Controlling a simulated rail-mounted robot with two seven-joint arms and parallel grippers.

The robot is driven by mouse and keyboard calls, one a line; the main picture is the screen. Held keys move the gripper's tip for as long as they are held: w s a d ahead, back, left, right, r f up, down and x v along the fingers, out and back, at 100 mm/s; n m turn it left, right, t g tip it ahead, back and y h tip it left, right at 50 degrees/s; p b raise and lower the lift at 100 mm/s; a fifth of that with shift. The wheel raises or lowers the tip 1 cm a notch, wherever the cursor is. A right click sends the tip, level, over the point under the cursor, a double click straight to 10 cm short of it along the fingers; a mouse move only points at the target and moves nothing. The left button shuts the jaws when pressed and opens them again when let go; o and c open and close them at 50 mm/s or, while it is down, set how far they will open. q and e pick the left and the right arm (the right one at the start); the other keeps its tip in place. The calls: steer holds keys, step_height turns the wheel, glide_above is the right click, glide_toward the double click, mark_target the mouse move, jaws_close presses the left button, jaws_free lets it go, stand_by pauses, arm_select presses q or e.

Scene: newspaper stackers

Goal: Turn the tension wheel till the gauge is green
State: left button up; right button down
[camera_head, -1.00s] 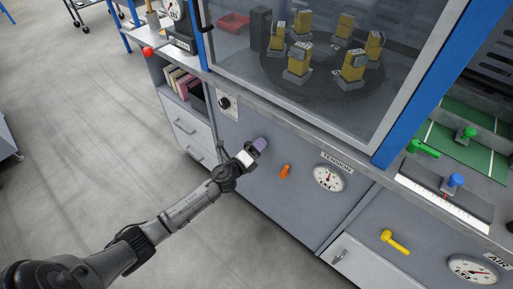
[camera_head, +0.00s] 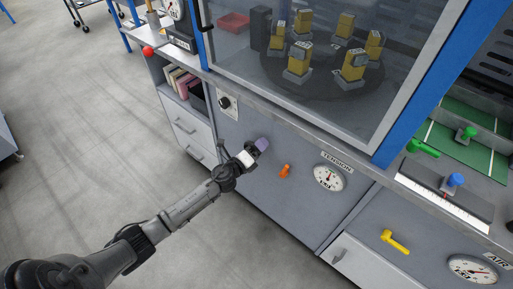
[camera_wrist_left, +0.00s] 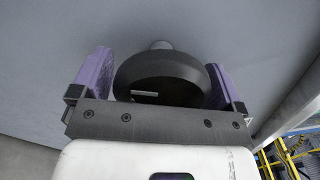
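The dark, round tension wheel (camera_wrist_left: 162,80) shows in the left wrist view, on a short stem from the grey panel. My left gripper (camera_head: 262,144) is at that panel in the head view and hides the wheel there. In the wrist view the purple fingers of this gripper (camera_wrist_left: 160,80) lie on both sides of the wheel's rim, seemingly against it. The tension gauge (camera_head: 329,178) is a round white dial under a TENSION label, to the right of the gripper. Its needle points roughly upward; green on the dial is too small to make out. My right gripper is out of view.
A black knob (camera_head: 224,102) is on the panel at upper left. A yellow handle (camera_head: 395,242) and the air gauge (camera_head: 472,269) are at lower right.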

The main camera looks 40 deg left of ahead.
arm_select(q)
steer(key=shift+o, duration=0.4)
steer(key=shift+s, duration=0.1)
steer(key=shift+s, duration=0.3)
steer(key=s+p, duration=0.2)
steer(key=s, duration=1.1)
steer(key=shift+a, duration=0.1)
